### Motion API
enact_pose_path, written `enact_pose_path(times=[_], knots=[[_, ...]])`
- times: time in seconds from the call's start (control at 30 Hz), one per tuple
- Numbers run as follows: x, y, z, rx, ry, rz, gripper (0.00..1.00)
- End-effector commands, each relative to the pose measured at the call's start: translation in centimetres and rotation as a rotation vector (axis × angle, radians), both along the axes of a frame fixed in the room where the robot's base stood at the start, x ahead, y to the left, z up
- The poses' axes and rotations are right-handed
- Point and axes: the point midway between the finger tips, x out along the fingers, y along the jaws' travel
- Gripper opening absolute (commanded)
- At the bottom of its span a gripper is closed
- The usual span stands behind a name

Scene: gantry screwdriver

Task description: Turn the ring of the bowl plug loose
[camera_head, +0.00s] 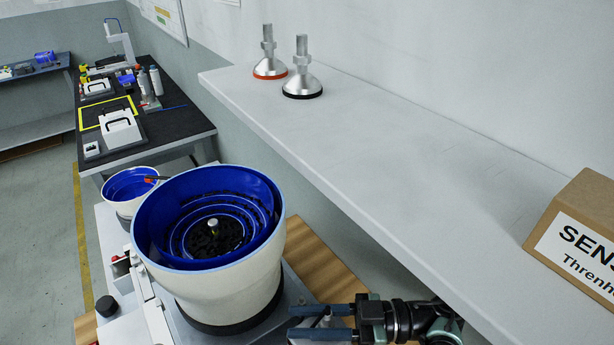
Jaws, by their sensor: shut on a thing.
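My gripper (318,322) is at the bottom of the head view, right of the large feeder bowl. Its two blue-grey fingers point left and are shut on a small part at the bowl's base. Little of that part shows between the fingers; its place fits the ring of the bowl plug, but its thread and any gap cannot be made out. The large bowl (243,284) is cream outside and blue inside, with spiral tracks, dark small parts and a central metal knob. It stands on a dark round foot on a grey base plate.
A long grey shelf (400,150) runs along the wall close above my gripper. It carries two metal levelling feet (302,75) and a cardboard box (580,225). A smaller blue-lined bowl (128,184) stands behind the large one. A dark workbench (180,122) is farther back.

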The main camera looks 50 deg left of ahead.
Motion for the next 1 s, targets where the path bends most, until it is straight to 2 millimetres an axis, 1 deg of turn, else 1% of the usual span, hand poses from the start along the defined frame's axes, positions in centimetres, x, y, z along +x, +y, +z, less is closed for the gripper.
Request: enact_pose_path(times=[0.03,0.33,0.9,0.93,1.0], knots=[[0.01,-0.15,-0.60,-0.004,-0.003,0.021,0.00],[-0.19,-0.29,-0.26,-0.003,0.000,0.094,0.00],[-0.28,-0.29,0.04,0.001,0.001,0.112,0.00],[-0.28,-0.29,0.05,0.001,0.001,0.112,0.33],[-0.27,-0.28,0.05,0.001,0.001,0.112,0.46]])
